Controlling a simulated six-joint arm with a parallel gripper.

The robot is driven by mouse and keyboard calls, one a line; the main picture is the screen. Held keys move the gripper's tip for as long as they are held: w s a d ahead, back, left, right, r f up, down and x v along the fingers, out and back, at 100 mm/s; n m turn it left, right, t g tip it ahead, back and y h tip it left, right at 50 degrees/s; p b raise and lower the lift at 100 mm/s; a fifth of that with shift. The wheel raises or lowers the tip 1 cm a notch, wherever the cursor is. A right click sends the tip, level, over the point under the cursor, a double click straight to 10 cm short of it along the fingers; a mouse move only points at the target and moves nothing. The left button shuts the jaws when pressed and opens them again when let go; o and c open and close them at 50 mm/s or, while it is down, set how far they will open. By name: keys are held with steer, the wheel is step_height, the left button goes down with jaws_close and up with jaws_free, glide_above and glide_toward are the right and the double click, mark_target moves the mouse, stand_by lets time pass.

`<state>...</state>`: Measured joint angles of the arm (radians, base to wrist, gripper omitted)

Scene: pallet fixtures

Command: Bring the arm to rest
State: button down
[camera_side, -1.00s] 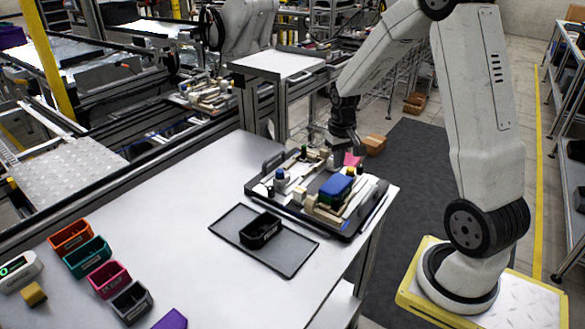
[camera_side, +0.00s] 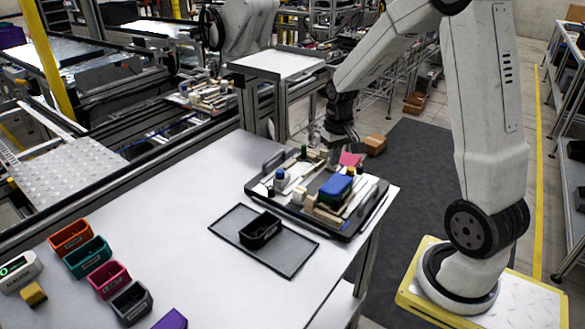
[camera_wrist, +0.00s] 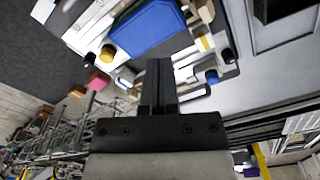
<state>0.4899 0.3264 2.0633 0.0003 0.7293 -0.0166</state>
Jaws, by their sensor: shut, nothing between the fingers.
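My gripper (camera_side: 336,156) hangs at the far side of the pallet fixture in the side view, above its back edge. In the wrist view the two dark fingers of my gripper (camera_wrist: 158,82) are together, with nothing between them. The pallet fixture (camera_side: 283,208) is a dark tray with handles on the table's right end. It carries a blue block (camera_side: 336,187), also in the wrist view (camera_wrist: 146,28), and several small pale and yellow parts. The fingertips are partly hidden behind the fixture's parts in the side view.
A black bin (camera_side: 260,230) stands on a flat grey tray (camera_side: 290,262) in front of the fixture. Several coloured bins, including an orange one (camera_side: 70,236), line the table's left side. The white table (camera_side: 175,210) is bare between them. Cardboard boxes (camera_side: 375,145) lie beyond the table.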

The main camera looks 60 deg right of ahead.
steer(key=s+a+n+t, duration=0.1)
steer(key=s+a+n, duration=0.1)
steer(key=a, duration=0.7)
steer(key=s+a+f+n+t, duration=0.1)
steer(key=s+a+n, duration=0.2)
steer(key=a, duration=0.6)
steer(key=shift+s+a, duration=0.15)
steer(key=shift+s, duration=0.4)
